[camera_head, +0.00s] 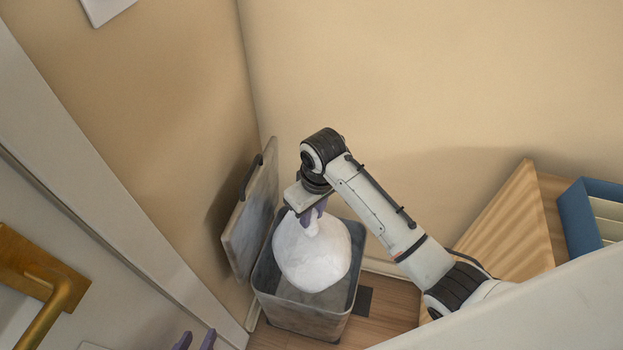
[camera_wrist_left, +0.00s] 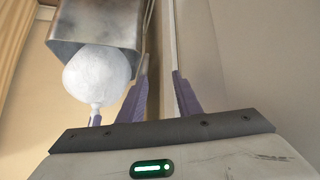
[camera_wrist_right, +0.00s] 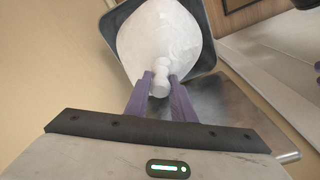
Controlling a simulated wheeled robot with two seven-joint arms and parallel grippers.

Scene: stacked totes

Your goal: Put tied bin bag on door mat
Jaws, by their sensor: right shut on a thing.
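The tied bin bag (camera_head: 312,255) is white and round with a knotted neck. It is at the mouth of an open grey bin (camera_head: 300,318), with much of it showing above the rim in the left wrist view (camera_wrist_left: 97,80). Its far end is hidden by the bin. My right gripper (camera_head: 313,214) is shut on the knotted neck from above, also seen in the right wrist view (camera_wrist_right: 160,84). My left gripper (camera_head: 195,341) is open and empty at the bottom edge, left of the bin. I cannot make out a door mat for certain.
The bin's lid (camera_head: 250,220) with a black handle stands open against the wall. A dark flat piece (camera_head: 364,300) lies on the wooden floor right of the bin. A wooden unit (camera_head: 510,225) and a blue box (camera_head: 580,215) are at right; a door with a brass handle (camera_head: 60,292) is at left.

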